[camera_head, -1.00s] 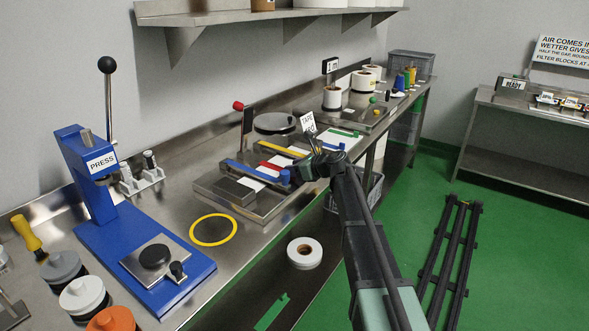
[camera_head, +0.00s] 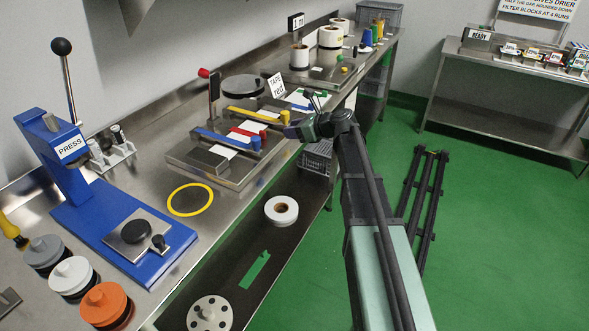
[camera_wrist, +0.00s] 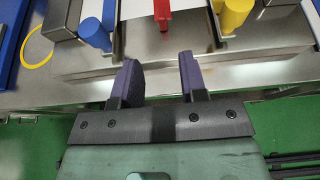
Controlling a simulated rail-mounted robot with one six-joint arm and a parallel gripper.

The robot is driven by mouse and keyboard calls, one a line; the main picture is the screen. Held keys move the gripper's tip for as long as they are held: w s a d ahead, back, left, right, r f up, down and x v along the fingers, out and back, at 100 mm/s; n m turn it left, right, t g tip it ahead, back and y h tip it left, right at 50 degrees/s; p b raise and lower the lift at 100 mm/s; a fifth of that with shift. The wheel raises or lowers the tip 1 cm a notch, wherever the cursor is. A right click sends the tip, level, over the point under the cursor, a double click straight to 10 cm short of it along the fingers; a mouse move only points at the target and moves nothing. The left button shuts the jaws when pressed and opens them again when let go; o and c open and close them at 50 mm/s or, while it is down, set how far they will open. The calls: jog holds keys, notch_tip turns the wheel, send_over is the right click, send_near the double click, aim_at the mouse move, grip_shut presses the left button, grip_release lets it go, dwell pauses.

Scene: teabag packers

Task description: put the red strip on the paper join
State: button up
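The red strip (camera_head: 247,131) lies between the blue and yellow bars on the metal taping station (camera_head: 235,178); its near end is a red piece (camera_wrist: 163,9) at the top of the wrist view. White paper (camera_head: 223,151) shows beneath the bars, also in the wrist view (camera_wrist: 138,22). I cannot make out the join in it. My gripper (camera_head: 294,131) is just off the station's front edge. In the wrist view my gripper (camera_wrist: 160,76) is open and empty, its two purple fingers apart and pointing toward the red piece, short of it.
A blue peg (camera_wrist: 94,34) and a yellow peg (camera_wrist: 234,14) flank the red piece. A "TAPE red" sign (camera_head: 277,86) stands behind. The blue press (camera_head: 120,215) and a yellow ring (camera_head: 190,200) are to the left. A white roll (camera_head: 281,210) lies on the lower shelf.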

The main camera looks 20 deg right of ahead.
jog(key=s+a+f+n+g+h, duration=0.2)
jog(key=s+a+f+n, duration=0.1)
jog(key=s+n, duration=0.35)
jog(key=s+a+f+n+g+h, duration=0.1)
jog(key=s+a+f+n+g, duration=0.2)
jog(key=s+n, duration=0.4)
jog(key=s+a+f+n+g+h, duration=0.25)
jog(key=s+a+n, duration=0.2)
jog(key=s, duration=0.45)
jog(key=s+d+f+n+g+h, duration=0.2)
jog(key=s+n+h, duration=0.2)
jog(key=s+n, duration=0.4)
jog(key=shift+s+d+n, duration=0.4)
jog(key=shift+s, duration=0.15)
